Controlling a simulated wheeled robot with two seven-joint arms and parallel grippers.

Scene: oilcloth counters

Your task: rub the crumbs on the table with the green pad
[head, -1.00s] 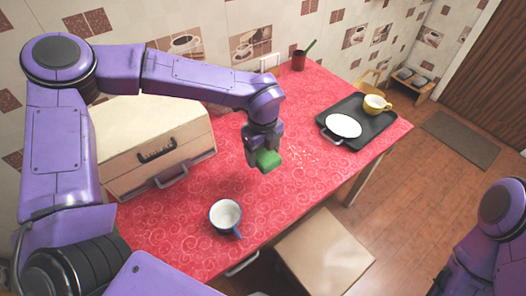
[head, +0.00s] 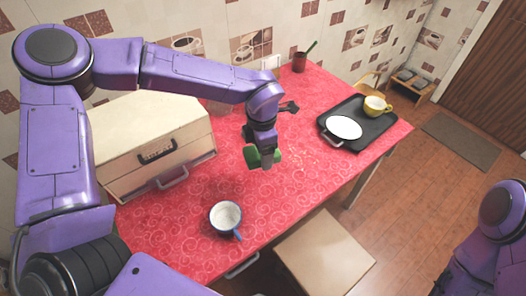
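My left gripper (head: 264,160) comes down over the middle of the red table (head: 185,240), between the box and the tray. It is shut on the green pad (head: 251,157), which shows on both sides of a grey finger. The pad is low over the cloth; I cannot tell if it touches it. The crumbs (head: 314,164) are small pale-yellow specks scattered on the cloth just right of the pad. Some may be hidden behind the gripper. My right arm shows at the lower right edge, but its gripper is out of view.
A blue-handled cup (head: 226,214) stands near the front edge. A cream box (head: 150,130) with handles stands at the left. A red pot (head: 299,62) stands at the back.

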